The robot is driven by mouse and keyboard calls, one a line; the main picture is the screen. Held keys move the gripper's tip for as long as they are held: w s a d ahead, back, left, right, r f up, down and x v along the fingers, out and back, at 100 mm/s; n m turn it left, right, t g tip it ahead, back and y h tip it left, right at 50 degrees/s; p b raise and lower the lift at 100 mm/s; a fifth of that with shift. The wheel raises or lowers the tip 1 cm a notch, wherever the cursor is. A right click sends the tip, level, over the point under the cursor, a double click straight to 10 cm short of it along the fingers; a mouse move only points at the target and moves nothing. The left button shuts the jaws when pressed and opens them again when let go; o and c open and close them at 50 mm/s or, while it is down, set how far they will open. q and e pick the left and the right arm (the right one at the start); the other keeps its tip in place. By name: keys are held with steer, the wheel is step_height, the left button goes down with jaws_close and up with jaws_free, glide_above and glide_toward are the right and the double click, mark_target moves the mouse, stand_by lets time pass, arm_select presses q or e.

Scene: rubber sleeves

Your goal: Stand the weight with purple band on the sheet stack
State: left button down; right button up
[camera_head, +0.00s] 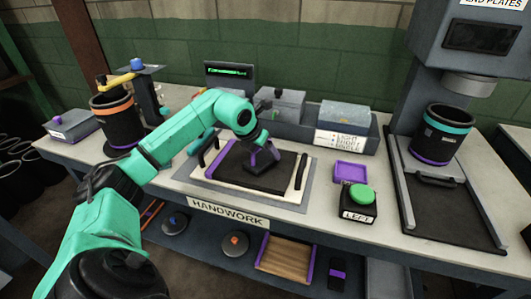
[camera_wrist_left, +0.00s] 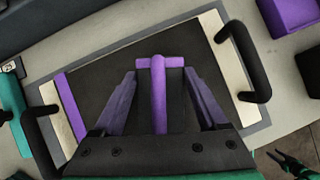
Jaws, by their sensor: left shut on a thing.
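My left gripper (camera_head: 262,158) is over the middle of the sheet stack, pointing down. The weight's dark base (camera_head: 262,181) shows below the gripper in the head view, over the black top of the stack. Dark on dark, I cannot tell whether the base touches it. The sheet stack (camera_head: 226,162) is black with a purple left edge and a pale board beneath. My right gripper (camera_wrist_left: 278,158) shows small at the wrist view's lower right, apparently open.
Black handles (camera_head: 301,171) stand at the stack's sides. A purple tray (camera_head: 350,172) and a green button marked LEFT (camera_head: 360,196) are to the right. A press with a teal-banded sleeve (camera_head: 440,138) is at far right. An orange-banded sleeve (camera_head: 117,122) stands left. Grey bins (camera_head: 343,140) are behind.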

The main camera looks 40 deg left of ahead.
arm_select(q)
steer(key=shift+w+f, duration=0.1)
steer(key=shift+f, duration=0.15)
jaws_free()
steer(key=shift+s+r, duration=0.2)
steer(key=b+v, duration=0.2)
steer(key=v, duration=0.9)
steer(key=shift+s+r, duration=0.15)
steer(key=shift+r, duration=0.1)
